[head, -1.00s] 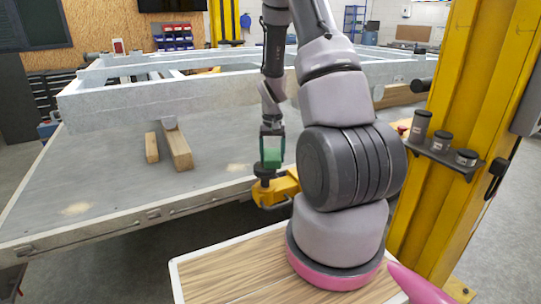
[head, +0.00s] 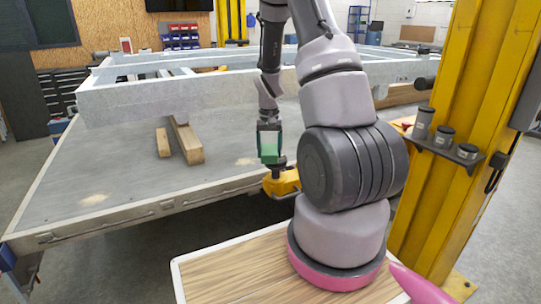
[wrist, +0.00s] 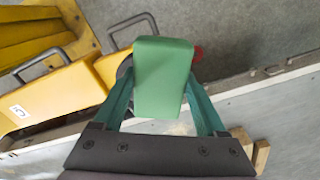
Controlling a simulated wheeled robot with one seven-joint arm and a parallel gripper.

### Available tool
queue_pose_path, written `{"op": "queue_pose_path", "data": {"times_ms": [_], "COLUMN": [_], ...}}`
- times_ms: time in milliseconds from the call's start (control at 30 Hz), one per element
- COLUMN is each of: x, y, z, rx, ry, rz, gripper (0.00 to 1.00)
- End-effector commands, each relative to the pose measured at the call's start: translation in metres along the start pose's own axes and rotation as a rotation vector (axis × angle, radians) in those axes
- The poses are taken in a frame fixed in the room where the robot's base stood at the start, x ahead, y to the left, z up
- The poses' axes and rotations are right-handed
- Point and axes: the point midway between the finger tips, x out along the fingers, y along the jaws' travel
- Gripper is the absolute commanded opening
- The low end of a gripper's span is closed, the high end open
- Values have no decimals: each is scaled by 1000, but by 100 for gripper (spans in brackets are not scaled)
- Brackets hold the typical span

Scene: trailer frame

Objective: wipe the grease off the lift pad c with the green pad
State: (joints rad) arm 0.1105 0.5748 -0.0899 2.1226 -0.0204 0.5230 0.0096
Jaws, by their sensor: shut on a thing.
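My gripper (head: 269,146) is shut on the green pad (wrist: 163,75), a block held between its two fingers. In the head view the green pad (head: 269,153) hangs just above and left of the black round lift pad (head: 278,164). That lift pad sits on the end of a yellow lift arm (head: 284,182). In the wrist view the yellow arm (wrist: 60,92) carries a white label that seems to read C. The green pad hides most of the lift pad there. I cannot tell whether the two touch, and no grease is discernible.
The grey trailer deck (head: 110,175) and its raised frame (head: 180,99) lie behind and left. Wooden blocks (head: 187,141) rest on the deck. A yellow post (head: 450,100) with a small shelf (head: 450,155) of black cylinders stands at right.

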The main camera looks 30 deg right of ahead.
Motion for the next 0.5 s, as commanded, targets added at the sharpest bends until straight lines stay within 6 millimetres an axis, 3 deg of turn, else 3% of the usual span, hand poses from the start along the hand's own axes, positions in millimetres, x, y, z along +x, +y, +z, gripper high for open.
{"op": "queue_pose_path", "data": {"times_ms": [33, 500], "x": [-10, -51], "y": [0, -1], "z": [-1, -2], "rx": [0, 2], "ry": [6, 6], "rz": [-1, -1], "gripper": [22, 22]}}
